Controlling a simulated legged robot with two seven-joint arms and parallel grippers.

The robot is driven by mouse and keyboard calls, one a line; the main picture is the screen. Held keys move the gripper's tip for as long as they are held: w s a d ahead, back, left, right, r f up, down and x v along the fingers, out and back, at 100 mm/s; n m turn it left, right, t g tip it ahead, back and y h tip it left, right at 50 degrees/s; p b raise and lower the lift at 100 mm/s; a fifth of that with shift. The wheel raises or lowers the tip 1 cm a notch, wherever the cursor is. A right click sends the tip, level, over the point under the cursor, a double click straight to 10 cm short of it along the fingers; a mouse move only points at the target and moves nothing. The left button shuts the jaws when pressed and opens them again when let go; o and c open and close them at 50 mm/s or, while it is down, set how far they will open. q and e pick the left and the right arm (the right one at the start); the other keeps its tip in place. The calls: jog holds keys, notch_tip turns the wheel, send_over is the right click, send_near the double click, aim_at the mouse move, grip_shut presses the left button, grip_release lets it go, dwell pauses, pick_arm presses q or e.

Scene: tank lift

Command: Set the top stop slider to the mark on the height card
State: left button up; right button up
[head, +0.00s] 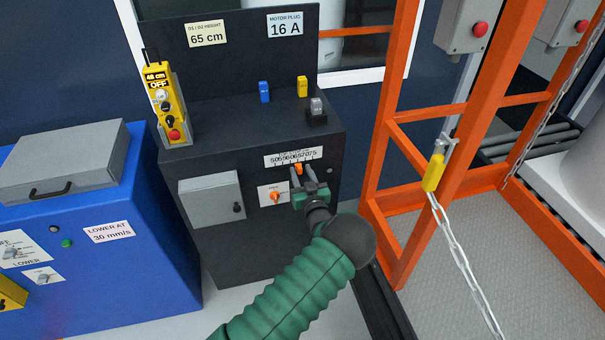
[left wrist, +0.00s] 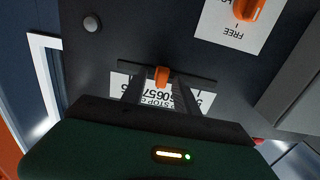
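The height card (head: 207,34) on the black panel reads 65 cm. The top stop slider (head: 299,169) is an orange knob under a white scale (head: 291,156) running from 50 to 75. It sits a little right of the scale's middle; its exact mark cannot be told. My left gripper (head: 310,185) is at the cabinet front, just below the scale. In the left wrist view, the orange slider knob (left wrist: 162,76) lies between its two spread fingers (left wrist: 161,92), with a gap on each side. The fingers and knob hide part of the scale. My right gripper is not in view.
An orange lock knob (head: 274,197) is left of the gripper; its plate reads FREE in the left wrist view (left wrist: 232,22). A grey box (head: 210,199) is farther left. A yellow pendant (head: 163,105) stands on the cabinet. An orange frame (head: 412,150) rises at right.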

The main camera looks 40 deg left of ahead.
pick_arm(q)
jog(key=shift+a, duration=0.2)
jog(key=shift+s+d, duration=0.2)
jog(key=shift+d, duration=0.05)
jog(key=p+v, duration=0.2)
jog(key=v, duration=1.4)
jog(key=shift+s, duration=0.15)
jog(key=shift+d, duration=0.1)
